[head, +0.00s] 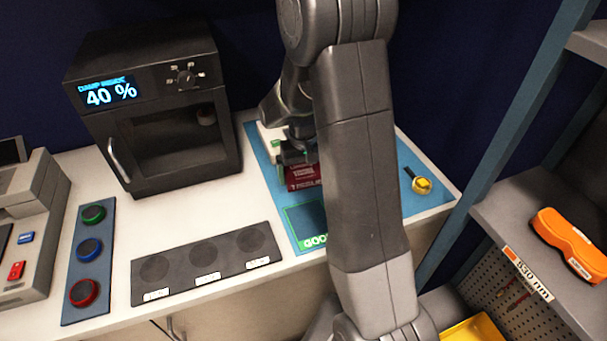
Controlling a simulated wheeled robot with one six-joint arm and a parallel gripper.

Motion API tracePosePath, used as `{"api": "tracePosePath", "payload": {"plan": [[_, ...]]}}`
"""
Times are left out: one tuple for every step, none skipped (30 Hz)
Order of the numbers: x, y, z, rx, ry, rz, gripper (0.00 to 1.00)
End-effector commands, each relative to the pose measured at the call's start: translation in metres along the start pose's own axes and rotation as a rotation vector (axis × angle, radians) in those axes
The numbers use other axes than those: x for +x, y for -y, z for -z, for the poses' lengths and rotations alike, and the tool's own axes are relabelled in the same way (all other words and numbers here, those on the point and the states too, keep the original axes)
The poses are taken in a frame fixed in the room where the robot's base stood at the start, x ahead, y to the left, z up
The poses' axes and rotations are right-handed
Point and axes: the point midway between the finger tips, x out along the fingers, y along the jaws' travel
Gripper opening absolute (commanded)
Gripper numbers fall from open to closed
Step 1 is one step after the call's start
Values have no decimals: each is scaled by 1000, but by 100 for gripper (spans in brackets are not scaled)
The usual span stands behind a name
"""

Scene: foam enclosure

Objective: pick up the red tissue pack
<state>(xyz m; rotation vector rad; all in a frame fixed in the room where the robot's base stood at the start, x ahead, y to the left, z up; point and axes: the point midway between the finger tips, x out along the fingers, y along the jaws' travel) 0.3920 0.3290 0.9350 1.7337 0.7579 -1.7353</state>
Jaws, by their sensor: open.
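The red tissue pack (304,184) lies on the blue mat (409,207) on the white counter. It has pale lettering, and its right part is hidden behind my arm. My gripper (297,158) is at the far edge of the pack, just above or against it; I cannot tell whether they touch. The fingers are small and partly hidden by my own arm links. The gripper is open, and nothing shows between the fingers.
A black cabinet (160,150) reading 40 % stands at the left. A dark three-spot tray (208,262), a button panel (88,245) and a yellow-topped item (422,185) are on the counter. A shelf at right holds an orange case (570,243).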

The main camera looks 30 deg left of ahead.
Motion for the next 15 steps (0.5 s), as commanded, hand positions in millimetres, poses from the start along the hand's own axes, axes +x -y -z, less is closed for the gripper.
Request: {"api": "tracePosePath", "payload": {"plan": [[0,0,0,0,0,0,100],[0,0,0,0,0,0,100],[0,0,0,0,0,0,98],[0,0,0,0,0,0,92],[0,0,0,0,0,0,86],[0,0,0,0,0,0,78],[0,0,0,0,0,0,73],[0,0,0,0,0,0,73],[0,0,0,0,0,0,73],[0,0,0,0,-1,0,73],[0,0,0,0,-1,0,73],[0,0,0,0,-1,0,73],[-1,0,0,0,-1,0,73],[-1,0,0,0,-1,0,73],[-2,0,0,0,-1,0,73]]}}
